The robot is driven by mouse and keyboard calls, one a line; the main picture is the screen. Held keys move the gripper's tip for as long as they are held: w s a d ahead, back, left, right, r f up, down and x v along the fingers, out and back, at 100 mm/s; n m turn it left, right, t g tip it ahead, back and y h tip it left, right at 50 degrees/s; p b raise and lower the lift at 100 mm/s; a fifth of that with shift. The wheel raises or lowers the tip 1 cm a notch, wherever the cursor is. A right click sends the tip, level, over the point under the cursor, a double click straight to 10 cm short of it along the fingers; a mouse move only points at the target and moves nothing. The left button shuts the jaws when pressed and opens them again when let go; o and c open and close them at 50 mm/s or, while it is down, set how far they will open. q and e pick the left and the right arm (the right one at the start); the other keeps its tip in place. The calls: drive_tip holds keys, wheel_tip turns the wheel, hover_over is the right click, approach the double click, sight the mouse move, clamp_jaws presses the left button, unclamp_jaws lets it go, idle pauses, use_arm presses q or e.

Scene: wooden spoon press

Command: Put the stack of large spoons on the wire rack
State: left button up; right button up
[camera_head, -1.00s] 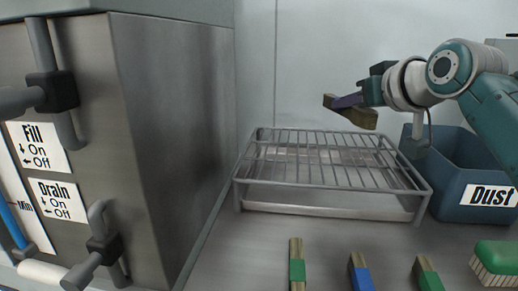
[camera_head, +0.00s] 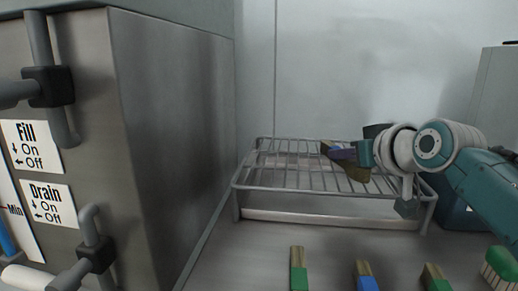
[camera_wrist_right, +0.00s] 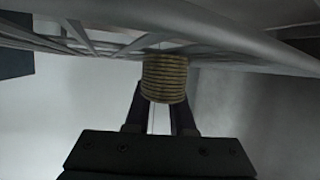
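My left gripper is not in view.
Stacks with green (camera_head: 298,277), blue (camera_head: 367,283) and green (camera_head: 437,284) bands lie in front of the rack. A green brush (camera_head: 500,268) is at right. A blue bin (camera_head: 455,216) is partly behind my arm. A metal tank (camera_head: 180,130) stands left. The rack's left half is clear.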

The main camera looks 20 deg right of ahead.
drive_tip(key=o, duration=0.4)
drive_tip(key=shift+o, duration=0.2)
drive_tip(key=shift+r, duration=0.1)
drive_tip(key=shift+s+r, duration=0.15)
drive_tip(key=p+v, duration=0.4)
drive_tip(key=v, duration=0.7)
drive_tip(key=shift+s+r, duration=0.15)
drive_tip(key=shift+s, duration=0.15)
